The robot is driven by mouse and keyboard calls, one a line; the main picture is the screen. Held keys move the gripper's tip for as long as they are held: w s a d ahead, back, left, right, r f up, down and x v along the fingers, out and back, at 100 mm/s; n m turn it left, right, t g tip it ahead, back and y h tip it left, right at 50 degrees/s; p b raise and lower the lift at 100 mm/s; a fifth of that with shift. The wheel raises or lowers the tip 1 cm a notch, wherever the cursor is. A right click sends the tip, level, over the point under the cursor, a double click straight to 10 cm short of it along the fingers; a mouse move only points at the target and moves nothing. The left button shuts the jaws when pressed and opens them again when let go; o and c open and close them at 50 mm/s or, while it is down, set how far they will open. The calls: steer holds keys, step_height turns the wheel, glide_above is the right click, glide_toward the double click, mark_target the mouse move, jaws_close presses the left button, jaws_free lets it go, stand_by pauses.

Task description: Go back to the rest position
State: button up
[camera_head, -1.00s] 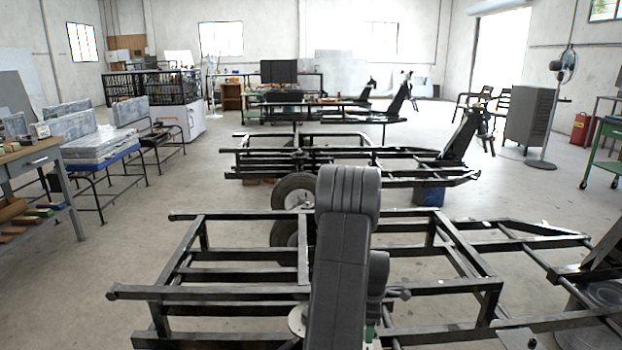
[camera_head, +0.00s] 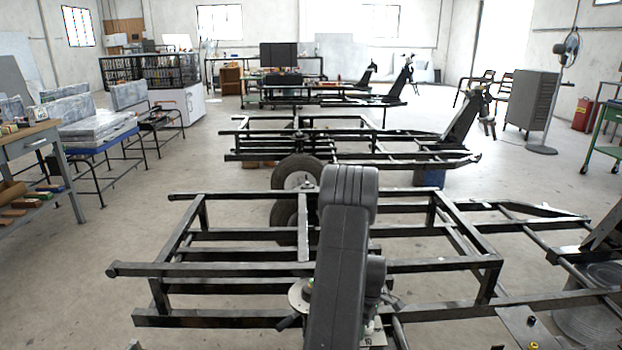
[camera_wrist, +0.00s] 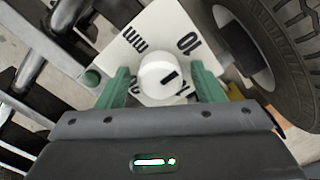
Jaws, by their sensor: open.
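My gripper (camera_wrist: 164,88) shows in the wrist view with two green fingers apart. A white round knob (camera_wrist: 162,72) with a dark mark lies between the fingers in the picture, with gaps at its sides. It sits on a white plate (camera_wrist: 146,36) printed with "10" and "mm". Whether the fingers are level with the knob or above it, I cannot tell. In the head view, my dark arm hides the gripper and most of the plate; a white corner printed "10" (camera_head: 376,338) shows low beside the arm.
A black steel trailer frame (camera_head: 200,268) spans the foreground, with a wheel (camera_head: 290,182) behind it. The tyre (camera_wrist: 285,60) is close on the right in the wrist view. More frames (camera_head: 350,158) stand beyond. Workbenches (camera_head: 40,140) line the left; bare floor lies between.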

steer(key=m, duration=0.8)
steer(key=shift+b, duration=0.35)
steer(key=m, duration=0.3)
steer(key=shift+m+b, duration=0.3)
steer(key=shift+m, duration=0.1)
steer(key=shift+d+m+b, duration=0.1)
steer(key=shift+m+b, duration=0.25)
steer(key=shift+m, duration=1.85)
